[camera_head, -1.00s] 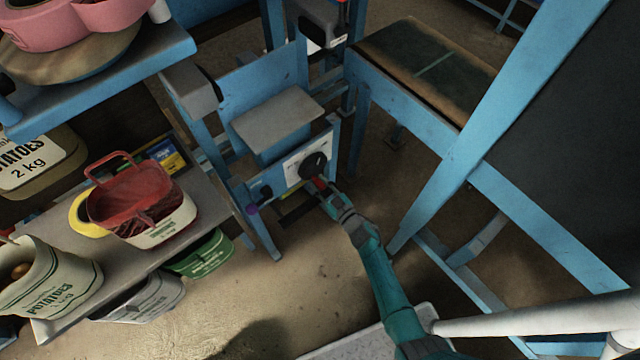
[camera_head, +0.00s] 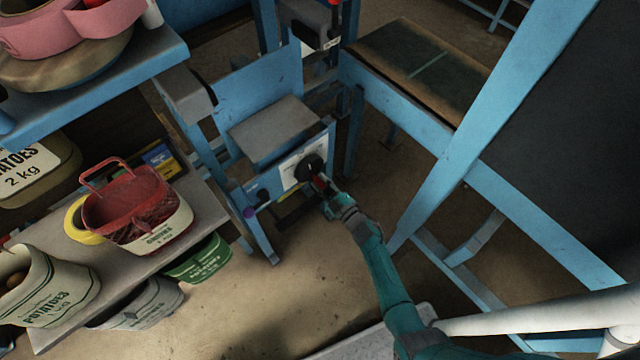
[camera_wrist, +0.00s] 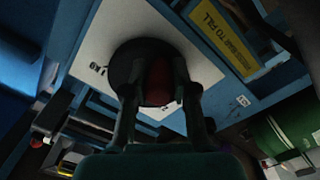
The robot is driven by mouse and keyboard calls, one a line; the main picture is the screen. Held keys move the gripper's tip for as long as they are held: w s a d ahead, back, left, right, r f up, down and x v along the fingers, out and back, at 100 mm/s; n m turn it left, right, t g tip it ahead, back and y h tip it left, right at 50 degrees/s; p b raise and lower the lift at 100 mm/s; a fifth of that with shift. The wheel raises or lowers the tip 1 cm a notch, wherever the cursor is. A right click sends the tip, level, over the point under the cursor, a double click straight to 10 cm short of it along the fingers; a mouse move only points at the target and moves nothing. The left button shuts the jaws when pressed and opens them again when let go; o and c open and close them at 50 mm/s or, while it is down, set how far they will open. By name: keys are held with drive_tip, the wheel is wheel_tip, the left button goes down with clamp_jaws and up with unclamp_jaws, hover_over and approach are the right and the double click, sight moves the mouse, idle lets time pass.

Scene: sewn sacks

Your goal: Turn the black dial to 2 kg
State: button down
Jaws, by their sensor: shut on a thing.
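The black dial (camera_head: 309,165) sits on a white plate on the front of the blue machine. In the wrist view the dial (camera_wrist: 128,62) has a red part (camera_wrist: 159,80) across it, between my fingers. My gripper (camera_head: 319,183) is at the dial, and its fingers (camera_wrist: 158,95) are shut on it from both sides. A "1 KG" mark (camera_wrist: 97,69) shows left of the dial, and a partly hidden mark shows below it. I cannot read the dial's exact setting.
A grey platform (camera_head: 273,129) juts out above the dial. Shelves with sacks and a red basket (camera_head: 138,212) stand left. A blue-framed table (camera_head: 425,72) stands right. Floor in front is clear.

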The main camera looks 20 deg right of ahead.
drive_tip(key=shift+d+n, duration=0.1)
drive_tip(key=shift+n, duration=0.2)
drive_tip(key=c, duration=0.9)
unclamp_jaws()
drive_tip(key=v, duration=1.2)
